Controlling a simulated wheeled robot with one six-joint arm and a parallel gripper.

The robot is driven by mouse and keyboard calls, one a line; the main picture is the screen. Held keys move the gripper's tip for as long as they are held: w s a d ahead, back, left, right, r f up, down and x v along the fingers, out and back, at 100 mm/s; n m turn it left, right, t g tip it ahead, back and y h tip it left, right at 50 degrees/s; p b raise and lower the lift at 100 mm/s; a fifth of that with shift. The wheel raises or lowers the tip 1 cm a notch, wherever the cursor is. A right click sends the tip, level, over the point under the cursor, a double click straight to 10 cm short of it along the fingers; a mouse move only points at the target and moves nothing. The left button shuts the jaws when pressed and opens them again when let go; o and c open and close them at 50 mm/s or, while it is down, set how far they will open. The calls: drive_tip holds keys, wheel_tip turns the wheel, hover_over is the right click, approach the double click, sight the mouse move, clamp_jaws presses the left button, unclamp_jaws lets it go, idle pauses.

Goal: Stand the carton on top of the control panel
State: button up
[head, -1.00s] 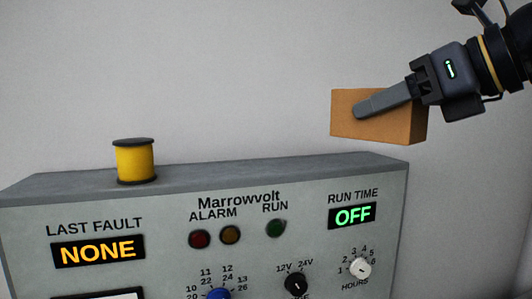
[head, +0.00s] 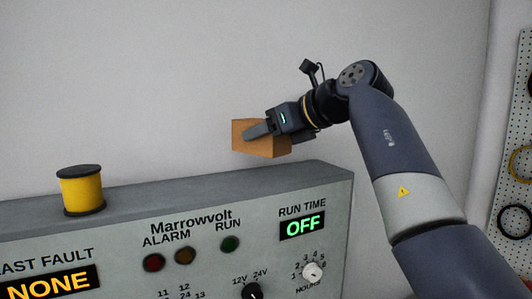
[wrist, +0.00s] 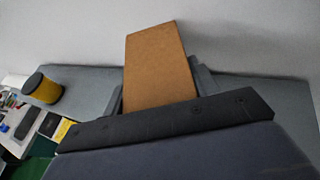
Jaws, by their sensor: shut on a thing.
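The carton (head: 252,138) is a plain brown box. My gripper (head: 258,131) is shut on it, with a grey finger along its near side. In the head view the carton appears just above the top of the control panel (head: 200,197), over its right half; a thin gap seems to show beneath it. In the wrist view the carton (wrist: 160,68) sits between the fingers, with the grey panel top (wrist: 265,97) behind and to both sides. The carton's far side is hidden.
A yellow spool (head: 81,189) with dark rims stands on the panel top at the left; it also shows in the wrist view (wrist: 43,88). The panel top between spool and carton is clear. A plain wall (head: 150,70) rises behind. A pegboard (head: 515,150) hangs at the far right.

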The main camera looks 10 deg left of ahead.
sight(266, 156)
wheel_tip(266, 156, down, 2)
drive_tip(key=shift+w+f+b, duration=0.1)
drive_tip(key=shift+b, duration=0.2)
drive_tip(key=shift+f+b, duration=0.3)
drive_tip(key=shift+f, duration=0.65)
drive_tip(key=shift+w+a+f, duration=0.1)
drive_tip(key=shift+f, duration=0.3)
drive_tip(key=shift+f, duration=0.15)
drive_tip(key=o, duration=1.1)
